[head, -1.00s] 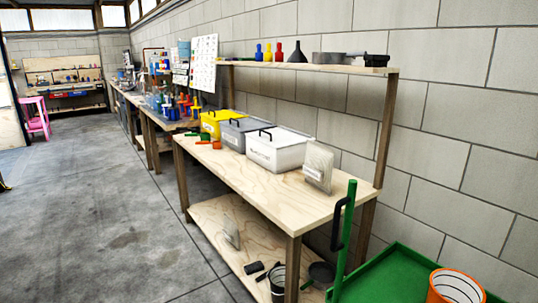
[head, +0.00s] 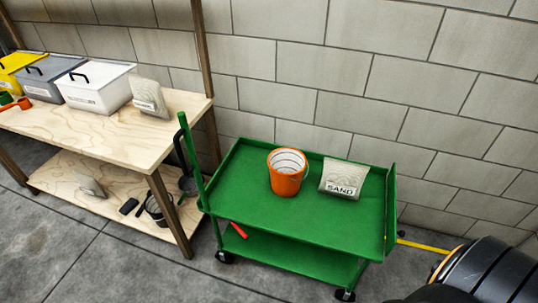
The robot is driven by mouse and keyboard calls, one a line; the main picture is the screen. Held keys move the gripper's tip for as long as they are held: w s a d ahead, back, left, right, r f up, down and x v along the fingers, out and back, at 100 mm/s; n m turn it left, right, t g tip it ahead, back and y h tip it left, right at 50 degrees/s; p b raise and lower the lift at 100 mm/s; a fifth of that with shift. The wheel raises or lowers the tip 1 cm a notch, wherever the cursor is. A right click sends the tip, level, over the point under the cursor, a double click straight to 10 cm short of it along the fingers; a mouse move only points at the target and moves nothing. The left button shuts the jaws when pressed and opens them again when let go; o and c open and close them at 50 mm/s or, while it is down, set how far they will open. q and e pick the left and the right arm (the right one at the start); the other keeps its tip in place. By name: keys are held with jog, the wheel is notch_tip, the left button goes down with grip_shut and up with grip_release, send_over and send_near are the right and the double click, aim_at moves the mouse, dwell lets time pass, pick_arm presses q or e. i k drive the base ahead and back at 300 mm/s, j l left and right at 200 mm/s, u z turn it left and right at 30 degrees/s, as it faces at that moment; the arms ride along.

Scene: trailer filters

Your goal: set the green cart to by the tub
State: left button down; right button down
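The green cart (head: 235,187) stands against the block wall, right of the wooden bench. It has an upper tray, a lower shelf (head: 270,258), dark wheels and a green upright with a black handle (head: 180,150) at its left end. An orange bucket (head: 287,175) and a bag labelled SAND (head: 342,179) are on the upper tray. A red-handled thing lies at the lower shelf's left. I cannot tell which thing is the tub. Neither gripper shows; a dark rounded part of my own body is at the lower right.
Grey floor (head: 70,255) is open in front. A yellow strip (head: 425,245) lies right of the cart.

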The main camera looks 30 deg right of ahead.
aim_at(312, 233)
jog(key=z, duration=0.95)
